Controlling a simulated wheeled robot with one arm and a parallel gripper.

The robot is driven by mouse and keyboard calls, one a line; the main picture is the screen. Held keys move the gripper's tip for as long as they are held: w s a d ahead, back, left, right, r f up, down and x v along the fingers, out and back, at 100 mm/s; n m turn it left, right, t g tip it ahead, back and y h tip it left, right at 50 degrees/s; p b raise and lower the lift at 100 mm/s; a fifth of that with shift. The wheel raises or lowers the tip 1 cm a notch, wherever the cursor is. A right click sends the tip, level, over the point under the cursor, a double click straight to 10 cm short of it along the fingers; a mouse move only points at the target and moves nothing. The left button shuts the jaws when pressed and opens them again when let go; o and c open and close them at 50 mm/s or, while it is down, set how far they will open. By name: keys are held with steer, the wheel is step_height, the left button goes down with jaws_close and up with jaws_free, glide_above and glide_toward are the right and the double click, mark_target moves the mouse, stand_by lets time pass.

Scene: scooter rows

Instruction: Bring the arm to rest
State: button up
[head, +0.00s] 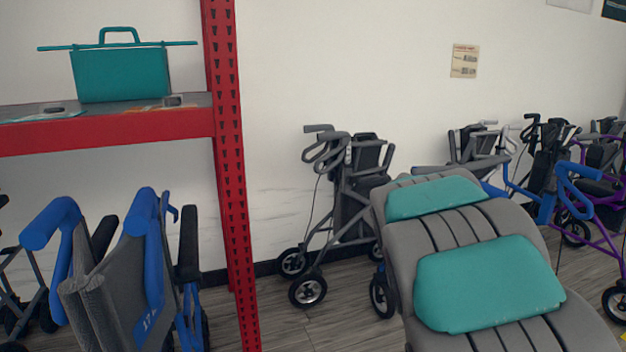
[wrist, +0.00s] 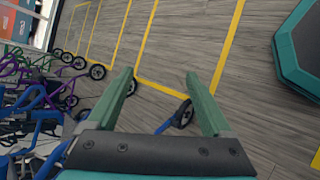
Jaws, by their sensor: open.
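My gripper (wrist: 159,76) shows in the wrist view with its two green fingers spread apart. Nothing is between the fingers. Beyond the fingers is grey wood-look floor (wrist: 175,45) with yellow lines. A small black wheel (wrist: 184,113) shows near the right finger, well beyond it as far as I can tell. My gripper does not show in the head view.
A red rack (head: 228,170) at left holds a teal bag (head: 120,74); a blue-and-grey folded wheelchair (head: 130,270) stands below. A grey rollator (head: 345,195) is by the wall. Purple-framed walkers (head: 600,215) stand right. A dark teal-edged platform (wrist: 300,50) lies right.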

steer(key=s+a+f+m+y, duration=0.2)
steer(key=s+a+y, duration=0.3)
steer(key=s+a, duration=0.5)
steer(key=s+a+f+m+y, duration=0.2)
steer(key=s+a+f+y, duration=0.2)
steer(key=s+a, duration=0.7)
steer(key=s+f, duration=0.1)
steer(key=s, duration=0.3)
steer(key=shift+s+m+y, duration=0.2)
steer(key=shift+m+y, duration=0.2)
